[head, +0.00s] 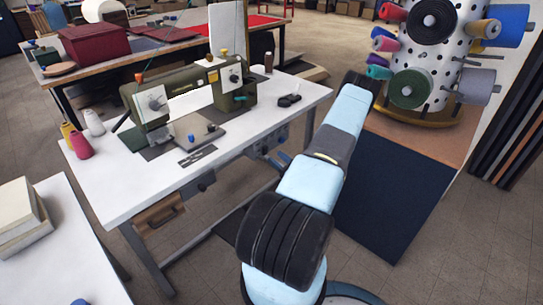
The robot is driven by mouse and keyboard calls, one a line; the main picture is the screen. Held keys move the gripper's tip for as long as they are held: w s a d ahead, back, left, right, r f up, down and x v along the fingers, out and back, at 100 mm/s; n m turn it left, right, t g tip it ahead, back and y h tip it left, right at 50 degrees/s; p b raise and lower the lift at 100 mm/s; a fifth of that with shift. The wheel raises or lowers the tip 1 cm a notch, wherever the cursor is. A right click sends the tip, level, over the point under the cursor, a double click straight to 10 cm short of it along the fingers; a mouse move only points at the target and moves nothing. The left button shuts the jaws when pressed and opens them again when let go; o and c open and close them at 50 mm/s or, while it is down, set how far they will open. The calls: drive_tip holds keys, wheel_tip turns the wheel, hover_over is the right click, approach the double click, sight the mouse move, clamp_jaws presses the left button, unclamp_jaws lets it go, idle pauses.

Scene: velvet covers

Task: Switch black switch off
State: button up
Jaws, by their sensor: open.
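No part can be made out for certain as the black switch. A dark box (203,183) hangs under the front edge of the white sewing table (105,187); it is too small to read a switch or its setting. A small black object (289,100) lies on the right part of the tabletop; I cannot tell what it is. A green sewing machine (185,88) stands on the table. My arm rises from the bottom centre toward the upper right, right of the table. Its far end is a dark joint, and no gripper fingers show.
Right of my arm stands a cabinet with a dark blue side (385,200), carrying a white perforated spool stand (436,60). A white table (75,250) with books (20,220) is at lower left. Thread cones (80,145) stand on the sewing table. Floor shows between the tables.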

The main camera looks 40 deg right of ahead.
drive_tip(key=v, duration=0.9)
drive_tip(key=shift+a+r, duration=0.1)
drive_tip(key=w+a+r+n+g+y, duration=0.3)
drive_tip(key=w+a+r+n+y, duration=0.15)
drive_tip(key=r, duration=0.35)
drive_tip(key=w+a+r+n+g+y, duration=0.35)
drive_tip(key=a+r+n+y, duration=0.2)
drive_tip(key=r, duration=0.25)
drive_tip(key=a+r+n+g+y, duration=0.1)
drive_tip(key=a+r+n+g, duration=0.9)
drive_tip(key=a+r, duration=0.45)
drive_tip(key=s+a+r+n+g+h, duration=0.4)
drive_tip(key=s+a+r+n+h, duration=0.35)
drive_tip(key=a+r, duration=0.5)
drive_tip(key=s+a+r+n+t+h, duration=0.2)
drive_tip(key=s+r+n, duration=0.1)
drive_tip(key=s, duration=0.3)
drive_tip(key=s+a+r+n+t+h, duration=0.2)
drive_tip(key=s+r+n+t+h, duration=0.1)
drive_tip(key=s+r, duration=0.3)
drive_tip(key=shift+s+r+n, duration=0.25)
drive_tip(key=shift+s+n, duration=0.1)
drive_tip(key=shift+n, duration=0.4)
